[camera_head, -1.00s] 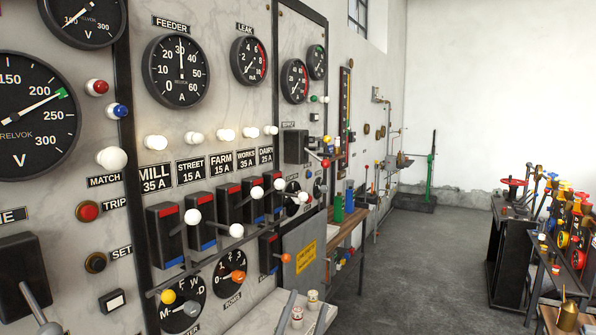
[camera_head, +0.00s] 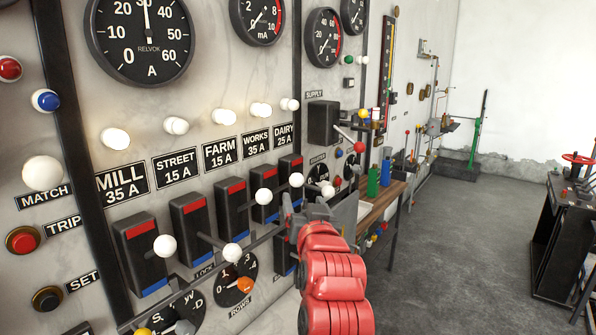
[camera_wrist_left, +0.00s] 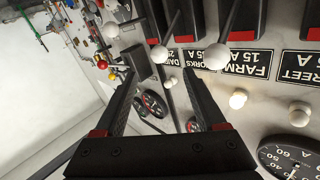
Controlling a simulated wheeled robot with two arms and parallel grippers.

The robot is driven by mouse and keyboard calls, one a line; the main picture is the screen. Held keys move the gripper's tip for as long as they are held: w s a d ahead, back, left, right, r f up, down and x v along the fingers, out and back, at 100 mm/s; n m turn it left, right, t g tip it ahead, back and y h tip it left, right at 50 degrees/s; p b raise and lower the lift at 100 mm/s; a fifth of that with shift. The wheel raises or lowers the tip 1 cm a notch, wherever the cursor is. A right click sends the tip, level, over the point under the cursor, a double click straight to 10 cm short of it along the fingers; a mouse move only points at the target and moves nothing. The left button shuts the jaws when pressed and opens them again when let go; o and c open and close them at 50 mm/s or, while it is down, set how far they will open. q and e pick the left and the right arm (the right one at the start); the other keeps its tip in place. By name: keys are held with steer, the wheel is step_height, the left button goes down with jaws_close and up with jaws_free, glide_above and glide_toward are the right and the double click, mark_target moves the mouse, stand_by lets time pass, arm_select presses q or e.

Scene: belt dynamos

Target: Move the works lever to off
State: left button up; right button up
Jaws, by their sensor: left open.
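The box has a red mark on top and a blue one below. The knob sits higher against its box than the street lever's knob (camera_head: 232,253). In the left wrist view, upside down, it appears to be the white knob (camera_wrist_left: 159,54) beyond my fingertips. My left gripper (camera_head: 312,212) is just below and right of it in the head view, open and empty (camera_wrist_left: 160,78). My right gripper is out of view.
A rotary ROWS switch (camera_head: 238,280) is below. A wooden bench (camera_head: 382,205) with bottles stands beyond. The floor (camera_head: 450,250) right of my arm is clear.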

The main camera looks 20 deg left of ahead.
mark_target(295, 177)
arm_select(q)
steer(key=p+x, duration=0.4)
steer(key=x, duration=1)
steer(key=shift+p, duration=0.4)
steer(key=shift+w+a+f, duration=0.1)
steer(key=shift+w, duration=0.25)
jaws_close()
